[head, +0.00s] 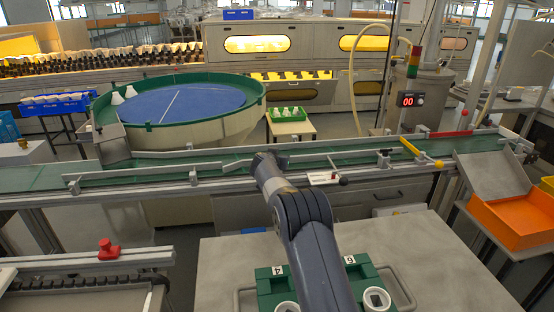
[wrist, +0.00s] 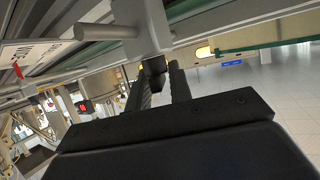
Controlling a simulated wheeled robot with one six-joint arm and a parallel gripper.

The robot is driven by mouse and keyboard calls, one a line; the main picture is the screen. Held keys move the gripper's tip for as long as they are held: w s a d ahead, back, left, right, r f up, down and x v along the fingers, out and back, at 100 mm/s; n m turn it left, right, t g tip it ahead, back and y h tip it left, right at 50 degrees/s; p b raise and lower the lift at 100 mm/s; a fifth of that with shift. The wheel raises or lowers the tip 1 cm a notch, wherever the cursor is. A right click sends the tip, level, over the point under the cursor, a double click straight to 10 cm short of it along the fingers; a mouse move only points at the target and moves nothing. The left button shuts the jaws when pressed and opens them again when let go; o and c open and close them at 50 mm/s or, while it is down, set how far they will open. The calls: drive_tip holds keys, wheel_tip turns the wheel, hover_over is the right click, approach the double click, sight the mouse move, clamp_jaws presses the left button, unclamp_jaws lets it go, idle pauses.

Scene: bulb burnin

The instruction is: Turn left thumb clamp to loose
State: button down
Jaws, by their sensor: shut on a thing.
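In the wrist view the two black fingers of my gripper (wrist: 158,74) reach up to the conveyor's side and are closed around a small dark knob (wrist: 153,65), which I take to be the left thumb clamp. The knob sits at the lower end of a grey metal bracket (wrist: 146,30). The fingertips partly cover it, so its turned position cannot be read. In the head view my arm reaches to the near rail of the green conveyor (head: 228,165); the fingers and the held clamp are hidden there behind my wrist.
A white scale plate (head: 323,178) with a red pointer and a black-knobbed lever (head: 343,181) is just right of my wrist. A blue-topped round table (head: 190,103) stands behind the conveyor. An orange bin (head: 515,220) is at right. Green holders (head: 358,275) lie on the near table.

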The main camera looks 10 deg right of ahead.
drive_tip(key=shift+d+f+n+y, duration=0.1)
drive_tip(key=shift+n+y, duration=0.3)
drive_tip(key=shift+n+t+y, duration=0.3)
drive_tip(key=shift+y, duration=0.1)
drive_tip(key=shift+r+n+y+p, duration=0.25)
drive_tip(key=shift+n+y+p, duration=0.35)
drive_tip(key=shift+y+p, duration=0.1)
drive_tip(key=shift+f, duration=0.15)
